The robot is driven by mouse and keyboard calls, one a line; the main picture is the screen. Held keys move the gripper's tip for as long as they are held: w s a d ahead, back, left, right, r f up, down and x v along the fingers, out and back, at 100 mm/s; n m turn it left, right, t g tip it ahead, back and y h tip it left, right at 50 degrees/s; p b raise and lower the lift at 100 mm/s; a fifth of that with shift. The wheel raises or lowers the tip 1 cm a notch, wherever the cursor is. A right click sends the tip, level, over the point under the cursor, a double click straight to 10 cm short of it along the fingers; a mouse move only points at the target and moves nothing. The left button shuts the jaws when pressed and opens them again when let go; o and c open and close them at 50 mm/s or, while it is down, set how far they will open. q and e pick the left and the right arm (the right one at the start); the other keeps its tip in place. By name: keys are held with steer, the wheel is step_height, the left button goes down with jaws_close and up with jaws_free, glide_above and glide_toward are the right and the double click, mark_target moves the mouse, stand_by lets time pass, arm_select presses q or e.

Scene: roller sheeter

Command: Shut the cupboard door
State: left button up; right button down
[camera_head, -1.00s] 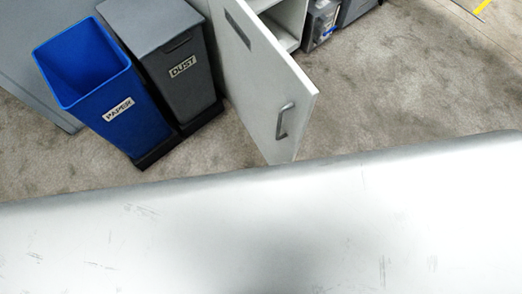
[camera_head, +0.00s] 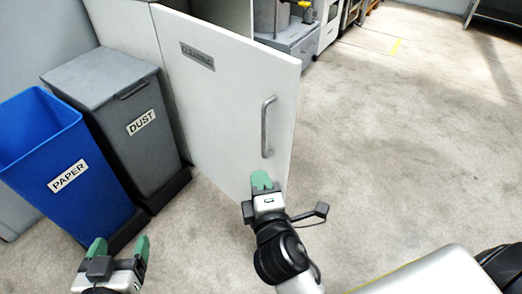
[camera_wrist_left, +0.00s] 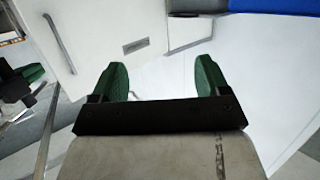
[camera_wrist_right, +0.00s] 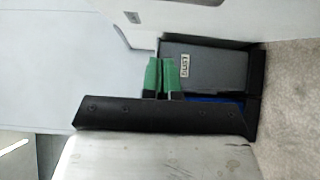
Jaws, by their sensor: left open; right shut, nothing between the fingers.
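The white cupboard door (camera_head: 222,105) stands swung open in the head view, with a grey bar handle (camera_head: 266,127) near its free edge and a grey label plate near its top. The handle shows also in the left wrist view (camera_wrist_left: 60,42). My right gripper (camera_head: 262,182) is shut and empty, low in front of the door near its free edge and below the handle. I cannot tell whether it touches the door. My left gripper (camera_head: 118,248) is open and empty, in front of the blue bin, away from the door. The cupboard's inside is mostly hidden behind the door.
A blue PAPER bin (camera_head: 64,165) and a grey DUST bin (camera_head: 125,118) stand at the left, close to the door's hinge side. Grey machines (camera_head: 290,45) stand behind the door. The floor (camera_head: 400,130) to the right is clear.

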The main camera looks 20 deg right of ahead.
arm_select(q)
steer(key=shift+w+d+r+t+h+b, duration=0.15)
steer(key=shift+r+t+h+b, duration=0.05)
steer(key=shift+r+t, duration=0.4)
steer(key=shift+w+d+r+t+h+b, duration=0.15)
steer(key=shift+w+r+t+h+b, duration=0.1)
steer(key=shift+r+t, duration=0.35)
steer(key=shift+w+d+r+t+h+b, duration=0.1)
steer(key=shift+d+r+t+h+b, duration=0.1)
steer(key=shift+r+t, duration=0.4)
arm_select(e)
steer(key=w+d, duration=0.4)
steer(key=w, duration=0.6)
steer(key=shift+w, duration=0.4)
steer(key=shift+d, duration=0.1)
